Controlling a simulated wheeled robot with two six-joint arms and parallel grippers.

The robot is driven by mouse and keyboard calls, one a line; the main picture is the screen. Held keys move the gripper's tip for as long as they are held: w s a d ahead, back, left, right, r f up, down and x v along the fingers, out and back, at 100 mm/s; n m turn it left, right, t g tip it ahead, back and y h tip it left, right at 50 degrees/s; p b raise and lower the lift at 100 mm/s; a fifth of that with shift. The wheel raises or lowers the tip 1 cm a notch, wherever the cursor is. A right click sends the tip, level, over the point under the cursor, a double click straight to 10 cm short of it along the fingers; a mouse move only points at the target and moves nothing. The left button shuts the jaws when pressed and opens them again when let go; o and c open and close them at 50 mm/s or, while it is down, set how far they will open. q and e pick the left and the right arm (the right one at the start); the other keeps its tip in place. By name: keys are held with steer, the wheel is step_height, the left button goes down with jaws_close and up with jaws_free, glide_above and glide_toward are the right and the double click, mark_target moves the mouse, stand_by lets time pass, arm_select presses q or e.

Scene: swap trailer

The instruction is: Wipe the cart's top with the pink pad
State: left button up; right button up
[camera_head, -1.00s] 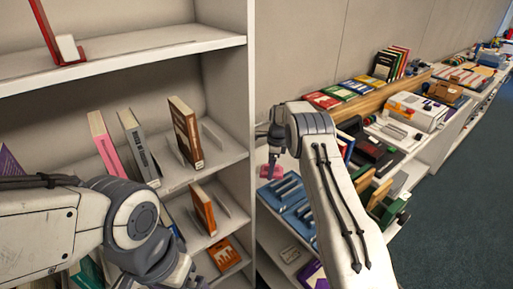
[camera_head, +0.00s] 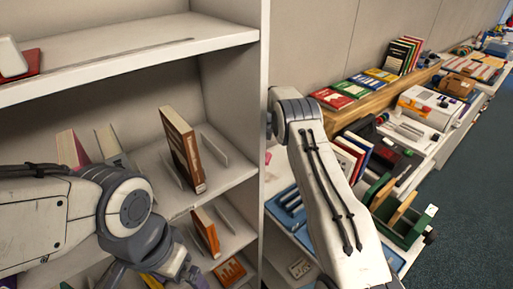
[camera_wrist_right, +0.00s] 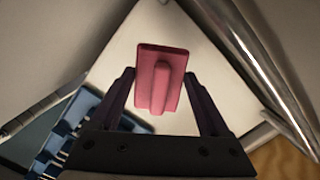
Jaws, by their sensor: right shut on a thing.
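The pink pad (camera_wrist_right: 175,62) is between the two dark fingers of my right gripper (camera_wrist_right: 157,82) in the right wrist view, its raised grip held. A pale flat surface (camera_wrist_right: 128,68) lies beyond the pad; I cannot tell whether it is the cart's top or whether the pad touches it. In the head view the right gripper is hidden behind its wrist, with only a sliver of pink beside it. My left gripper (camera_head: 150,275) is low at the left, cut by the bottom edge, in front of the bookshelf; its jaw opening is unclear.
A white bookshelf (camera_head: 232,120) with upright books stands close on the left, its side panel near my right wrist. A blue tray (camera_wrist_right: 68,125) lies beside the pale surface, and shiny metal bars (camera_wrist_right: 240,50) run at its right. Low cluttered shelves line the wall; dark carpet (camera_head: 470,190) is free at right.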

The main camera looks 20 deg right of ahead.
steer(key=shift+f, duration=0.1)
steer(key=shift+d+f+b, duration=0.3)
steer(key=shift+f+b, duration=0.45)
steer(key=shift+f, duration=0.15)
step_height(320, 180, down, 3)
steer(key=shift+f+b, duration=0.2)
steer(key=shift+b, duration=0.95)
steer(key=shift+f, duration=0.3)
steer(key=shift+f+b, duration=0.7)
steer(key=shift+f, duration=0.25)
